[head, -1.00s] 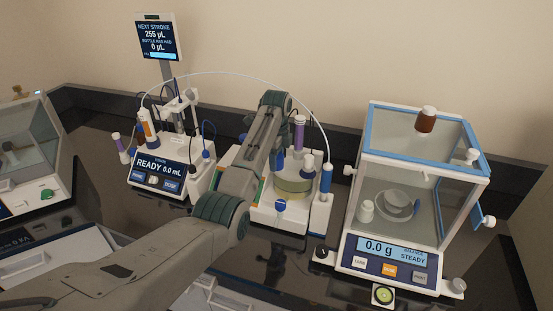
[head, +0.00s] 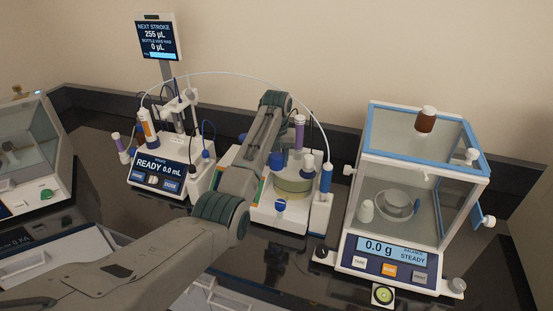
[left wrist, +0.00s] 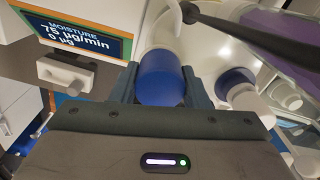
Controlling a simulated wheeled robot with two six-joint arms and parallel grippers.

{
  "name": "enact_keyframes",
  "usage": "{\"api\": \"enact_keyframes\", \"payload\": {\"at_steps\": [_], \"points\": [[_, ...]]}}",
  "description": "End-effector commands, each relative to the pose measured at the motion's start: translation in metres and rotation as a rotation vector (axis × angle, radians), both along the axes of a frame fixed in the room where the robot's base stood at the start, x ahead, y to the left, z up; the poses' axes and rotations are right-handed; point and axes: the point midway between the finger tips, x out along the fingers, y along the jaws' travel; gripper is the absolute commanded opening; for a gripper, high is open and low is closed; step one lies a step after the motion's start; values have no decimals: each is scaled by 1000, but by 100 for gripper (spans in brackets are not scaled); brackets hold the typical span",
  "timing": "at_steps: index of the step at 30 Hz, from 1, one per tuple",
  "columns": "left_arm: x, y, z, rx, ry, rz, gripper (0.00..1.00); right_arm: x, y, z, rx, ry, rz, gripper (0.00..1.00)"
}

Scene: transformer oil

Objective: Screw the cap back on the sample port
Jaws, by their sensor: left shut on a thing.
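My left gripper (left wrist: 158,92) is shut on the blue cap (left wrist: 160,75), which sits between its two dark fingers in the left wrist view. A white neck-like part (left wrist: 164,36) lies directly beyond the cap; I cannot tell whether the cap is seated on it or only lined up with it. In the head view my left arm reaches over the titration unit in the middle, and the fingertips are mostly hidden by the wrist. My right gripper is not in view.
A second blue stopper (left wrist: 236,84) with a white collar is close to the right of the fingers. A dark rod (left wrist: 255,38) crosses above. A moisture display (left wrist: 72,40) stands at left. In the head view, a glass-walled balance (head: 390,250) stands at right and a dosing unit (head: 160,170) at left.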

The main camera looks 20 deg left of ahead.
Motion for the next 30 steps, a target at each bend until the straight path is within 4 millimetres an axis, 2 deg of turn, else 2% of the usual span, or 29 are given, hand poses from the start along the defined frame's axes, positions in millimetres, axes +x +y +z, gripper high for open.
{"api": "enact_keyframes", "payload": {"at_steps": [7, 8, 11, 12, 20, 30], "points": [[0, 0, 0, 0, -1, -20, 14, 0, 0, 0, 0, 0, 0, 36], [0, 0, 0, 0, -1, -20, 45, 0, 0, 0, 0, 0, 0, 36], [0, 0, 0, 0, -1, -19, 65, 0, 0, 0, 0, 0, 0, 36], [0, 0, 0, 0, -1, -19, 67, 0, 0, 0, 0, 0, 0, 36], [0, 0, 0, 0, 0, -6, 67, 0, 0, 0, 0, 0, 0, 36], [0, 0, 0, 0, -1, 359, 67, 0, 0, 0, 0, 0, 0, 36]]}}
